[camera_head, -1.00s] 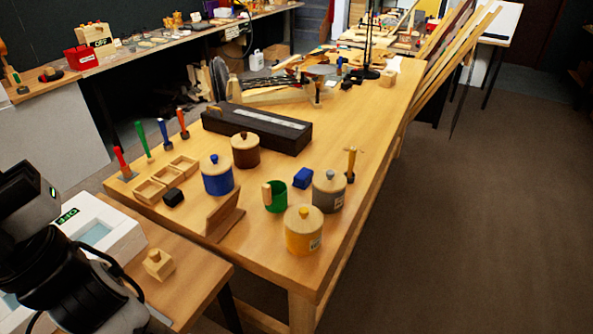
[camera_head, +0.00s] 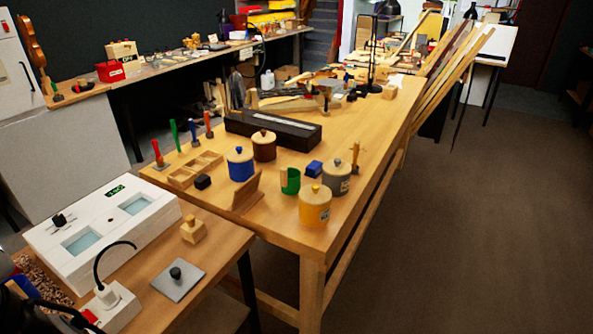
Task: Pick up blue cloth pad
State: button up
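A small blue block-like pad (camera_head: 314,168), which fits the blue cloth pad, lies on the wooden workbench (camera_head: 300,236). It sits between the green cup (camera_head: 290,181) on its left and the grey lidded jar (camera_head: 336,178) on its right. Its top and front faces show, and nothing covers it. Only dark parts of my arm show at the lower left corner, far from the pad. My gripper's fingers are not in view.
A yellow lidded jar (camera_head: 314,206) stands in front of the pad. Blue (camera_head: 240,165) and brown (camera_head: 264,146) lidded jars and a long black case (camera_head: 273,130) stand to the left and behind. A side table holds a white box (camera_head: 104,228) and grey plate (camera_head: 178,279). The right floor is clear.

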aim_at(313, 169)
jog(key=u, duration=1.25)
jog(key=l+u, duration=0.65)
jog(key=k+l, duration=0.1)
jog(key=l, duration=0.5)
jog(key=k+l, duration=0.1)
jog(key=l, duration=0.5)
jog(key=k+l, duration=0.1)
jog(key=l, duration=1.1)
jog(key=k+l, duration=0.15)
jog(key=l, duration=0.45)
jog(key=i+l, duration=0.1)
jog(key=l, duration=0.15)
jog(key=i+l, duration=0.1)
jog(key=l, duration=0.2)
jog(key=i+l, duration=0.1)
jog(key=i, duration=0.1)
